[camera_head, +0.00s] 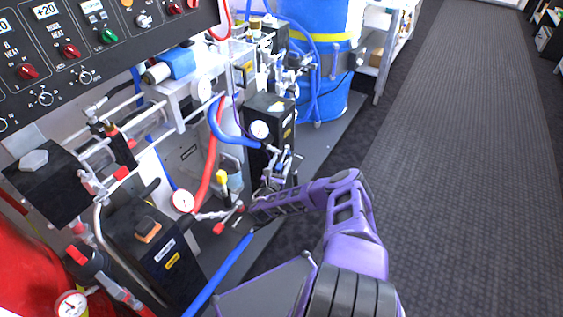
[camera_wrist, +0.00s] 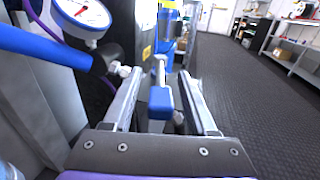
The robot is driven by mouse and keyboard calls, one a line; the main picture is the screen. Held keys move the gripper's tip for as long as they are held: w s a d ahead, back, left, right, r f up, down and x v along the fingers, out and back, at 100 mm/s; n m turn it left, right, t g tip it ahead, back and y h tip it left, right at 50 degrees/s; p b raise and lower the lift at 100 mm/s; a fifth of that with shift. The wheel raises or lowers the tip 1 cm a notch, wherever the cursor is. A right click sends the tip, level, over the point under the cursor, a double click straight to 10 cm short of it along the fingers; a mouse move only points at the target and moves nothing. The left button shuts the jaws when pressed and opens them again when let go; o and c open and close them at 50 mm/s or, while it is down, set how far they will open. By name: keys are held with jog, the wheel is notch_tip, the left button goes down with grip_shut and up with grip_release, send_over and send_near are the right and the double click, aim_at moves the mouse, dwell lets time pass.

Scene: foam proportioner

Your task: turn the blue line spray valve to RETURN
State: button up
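The blue spray valve handle (camera_wrist: 161,102) sits in the middle of the wrist view, on a bright metal stem that runs away from me. My gripper (camera_wrist: 162,76) is open, with one finger on each side of the handle. A gap shows between the handle and each finger, so neither clearly touches it. In the head view my gripper (camera_head: 274,180) is at the metal fittings below the black pump block (camera_head: 268,122). There the handle cannot be told apart from the fittings. No RETURN or SPRAY marking is readable.
A blue hose (camera_wrist: 45,45) with a black end fitting and a pressure gauge (camera_wrist: 82,12) lie close left of my gripper. A red hose (camera_head: 209,160) and another gauge (camera_head: 183,200) are nearby. A blue drum (camera_head: 322,75) stands behind. The dark floor (camera_head: 455,150) at right is clear.

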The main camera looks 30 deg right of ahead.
jog(key=p+v, duration=0.2)
jog(key=v, duration=1.5)
jog(key=shift+s, duration=0.2)
jog(key=shift+a+r, duration=0.1)
jog(key=shift+r, duration=0.05)
